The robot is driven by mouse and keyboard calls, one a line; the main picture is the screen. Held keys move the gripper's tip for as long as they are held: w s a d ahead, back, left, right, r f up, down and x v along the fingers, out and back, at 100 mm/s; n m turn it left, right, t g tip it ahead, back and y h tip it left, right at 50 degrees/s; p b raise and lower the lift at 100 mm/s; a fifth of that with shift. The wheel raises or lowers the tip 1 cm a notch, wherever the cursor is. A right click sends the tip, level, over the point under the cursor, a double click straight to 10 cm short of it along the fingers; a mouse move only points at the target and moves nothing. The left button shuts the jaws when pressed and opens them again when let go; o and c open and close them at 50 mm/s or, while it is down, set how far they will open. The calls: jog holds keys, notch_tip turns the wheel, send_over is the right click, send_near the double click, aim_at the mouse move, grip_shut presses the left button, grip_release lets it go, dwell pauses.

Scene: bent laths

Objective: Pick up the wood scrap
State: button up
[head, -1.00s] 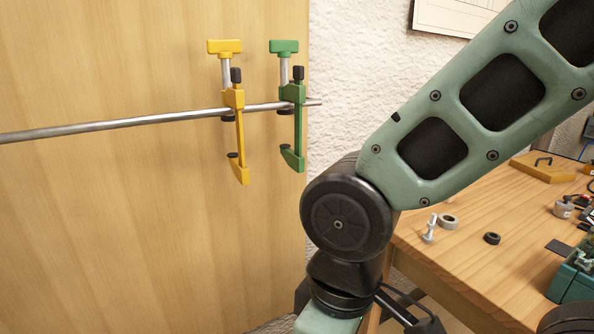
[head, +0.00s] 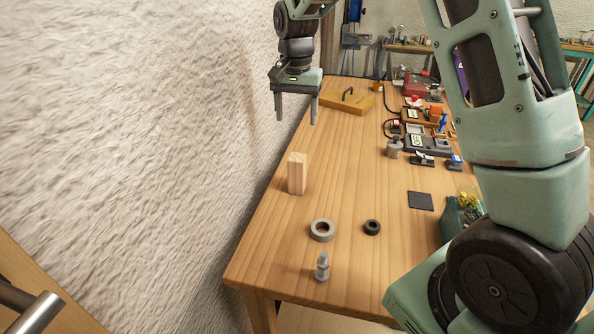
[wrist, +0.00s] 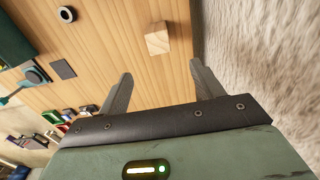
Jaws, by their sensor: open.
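The wood scrap (head: 297,174) is a small pale upright block on the wooden table, near its left edge by the wall. My gripper (head: 295,122) is open and empty, above and beyond the block in the head view, with its fingers pointing down. In the wrist view the block (wrist: 157,39) shows its end face beyond the fingertips of my gripper (wrist: 160,72), roughly between them and apart from both.
A grey ring (head: 321,230), a black ring (head: 372,227) and a grey fitting (head: 322,267) stand at the table's near end. A dark square pad (head: 420,201) lies to the right. The rough white wall (head: 130,130) runs close along the left edge.

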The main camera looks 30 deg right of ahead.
aim_at(297, 157)
notch_tip(297, 157, down, 10)
jog(key=shift+f+p, duration=0.1)
jog(key=shift+p, duration=0.95)
jog(key=shift+s+f+p, duration=0.2)
jog(key=shift+f+p, duration=0.9)
jog(key=shift+f, duration=1.65)
jog(key=c, duration=1)
jog(key=shift+c, duration=0.5)
jog(key=shift+r, duration=0.15)
